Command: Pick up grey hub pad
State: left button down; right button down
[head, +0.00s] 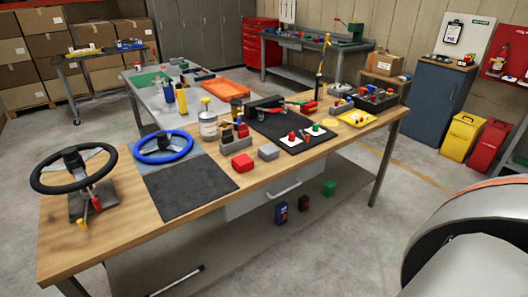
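A small grey block (268,152), which looks like the grey hub pad, lies on the wooden workbench (110,240). It sits just right of a similar red block (243,161) and left of a black mat (290,126) with small parts on it. Nothing holds it. Neither of my grippers shows in the head view. A rounded grey part of my own body fills the lower right corner.
A black steering wheel (103,168) on a stand and a blue wheel (164,158) are at the bench's left. An empty dark mat (190,186) lies near the front edge. A parts caddy (241,143) and jar (208,128) stand behind the blocks. Floor right of the bench is clear.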

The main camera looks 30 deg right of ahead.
aim_at(268, 153)
jog(key=l+z, duration=0.1)
jog(key=l, duration=0.3)
jog(key=i+l+z, duration=0.1)
jog(key=l, duration=0.3)
jog(key=i+l+z, duration=0.1)
jog(key=l, duration=0.3)
jog(key=i+l+z, duration=0.1)
jog(key=l, duration=0.3)
jog(key=i+l+z, duration=0.1)
jog(key=l, duration=0.25)
jog(key=i+l+z, duration=0.1)
jog(key=l, duration=0.3)
jog(key=i+l+z, duration=0.1)
jog(key=l, duration=0.25)
jog(key=i, duration=0.05)
